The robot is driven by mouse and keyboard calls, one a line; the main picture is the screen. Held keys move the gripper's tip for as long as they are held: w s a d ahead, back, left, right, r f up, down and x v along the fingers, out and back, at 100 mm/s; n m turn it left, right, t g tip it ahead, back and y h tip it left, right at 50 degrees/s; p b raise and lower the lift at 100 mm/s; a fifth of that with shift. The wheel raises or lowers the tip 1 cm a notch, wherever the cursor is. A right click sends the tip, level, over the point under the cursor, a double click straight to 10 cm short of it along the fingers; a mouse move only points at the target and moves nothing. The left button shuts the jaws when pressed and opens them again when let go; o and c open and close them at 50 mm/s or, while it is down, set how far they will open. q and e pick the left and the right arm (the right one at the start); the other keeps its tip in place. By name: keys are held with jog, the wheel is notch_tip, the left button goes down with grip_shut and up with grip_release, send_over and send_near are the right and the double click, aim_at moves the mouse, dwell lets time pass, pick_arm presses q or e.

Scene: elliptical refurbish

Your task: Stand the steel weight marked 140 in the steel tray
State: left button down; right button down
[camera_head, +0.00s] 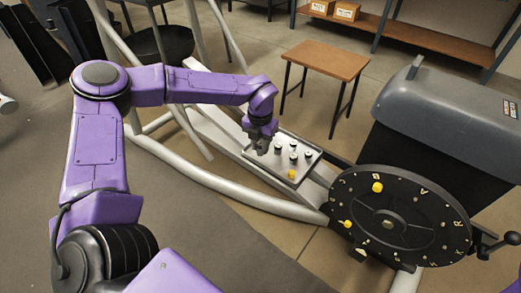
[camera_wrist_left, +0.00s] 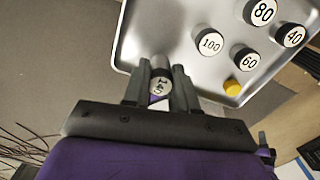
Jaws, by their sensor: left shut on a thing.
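My left gripper (camera_head: 263,150) is at the near-left side of the steel tray (camera_head: 271,171). In the left wrist view its fingers (camera_wrist_left: 160,84) are shut on the steel weight marked 140 (camera_wrist_left: 160,75), whose number faces the camera. The weight overlaps the rim of the tray (camera_wrist_left: 160,25) there; I cannot tell whether it touches the tray. The weights marked 100 (camera_wrist_left: 209,43), 80 (camera_wrist_left: 262,12), 60 (camera_wrist_left: 246,60) and 40 (camera_wrist_left: 291,37) stand in the tray. My right gripper is not in view.
A yellow piece (camera_head: 291,174) is at the tray's near corner. A black lettered dial (camera_head: 410,215) with yellow knobs stands right of the tray, before a grey machine housing (camera_head: 450,100). A wooden table (camera_head: 327,60) is behind. The tray's left part looks bare.

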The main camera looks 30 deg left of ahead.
aim_at(260, 144)
pick_arm(q)
jog(key=shift+f, duration=0.85)
jog(key=shift+r, duration=0.1)
jog(key=c, duration=0.9)
grip_release()
notch_tip(260, 144, up, 12)
jog(key=p, duration=0.3)
jog(key=shift+s, duration=0.1)
